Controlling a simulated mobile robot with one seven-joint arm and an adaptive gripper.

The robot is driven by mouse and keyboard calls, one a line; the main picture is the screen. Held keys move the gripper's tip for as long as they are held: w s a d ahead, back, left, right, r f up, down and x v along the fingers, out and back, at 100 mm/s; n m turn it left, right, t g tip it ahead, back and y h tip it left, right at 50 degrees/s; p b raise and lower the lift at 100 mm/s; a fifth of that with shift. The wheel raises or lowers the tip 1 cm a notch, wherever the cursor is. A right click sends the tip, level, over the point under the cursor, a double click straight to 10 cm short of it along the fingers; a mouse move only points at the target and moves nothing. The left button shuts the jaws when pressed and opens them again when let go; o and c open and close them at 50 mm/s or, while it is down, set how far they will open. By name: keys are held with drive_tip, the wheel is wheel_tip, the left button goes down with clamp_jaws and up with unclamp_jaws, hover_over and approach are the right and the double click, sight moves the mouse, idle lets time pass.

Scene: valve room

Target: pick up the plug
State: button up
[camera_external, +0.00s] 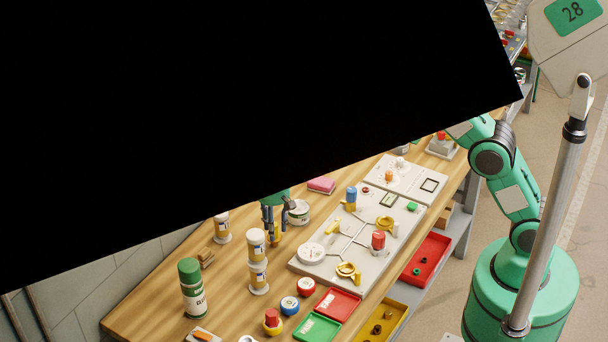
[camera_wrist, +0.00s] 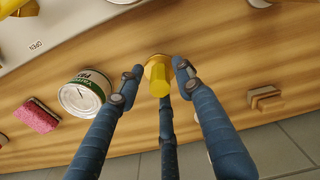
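The plug, a yellow piece with a hexagonal head and a wider brass-coloured base (camera_wrist: 158,85), stands on the wooden bench in the wrist view. My gripper (camera_wrist: 158,72) has its dark blue fingers spread around the plug, with small gaps showing on the left and right. The third finger is close below the plug in the picture; whether it touches is unclear. In the external view my gripper (camera_external: 276,214) points down over the bench. A yellow-brown piece, apparently the plug (camera_external: 276,238), shows at its fingers, partly hidden.
A tin (camera_wrist: 84,94) and pink sponge (camera_wrist: 36,115) lie left of the plug; a brown block (camera_wrist: 265,100) lies right. White-yellow canisters (camera_external: 257,245) stand close to my gripper. A valve board (camera_external: 320,268) lies to its right. A black area hides much of the external view.

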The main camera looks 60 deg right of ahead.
clamp_jaws()
drive_tip(key=shift+r, duration=0.1)
drive_tip(key=shift+r+p, duration=0.5)
drive_tip(key=shift+r, duration=4.4)
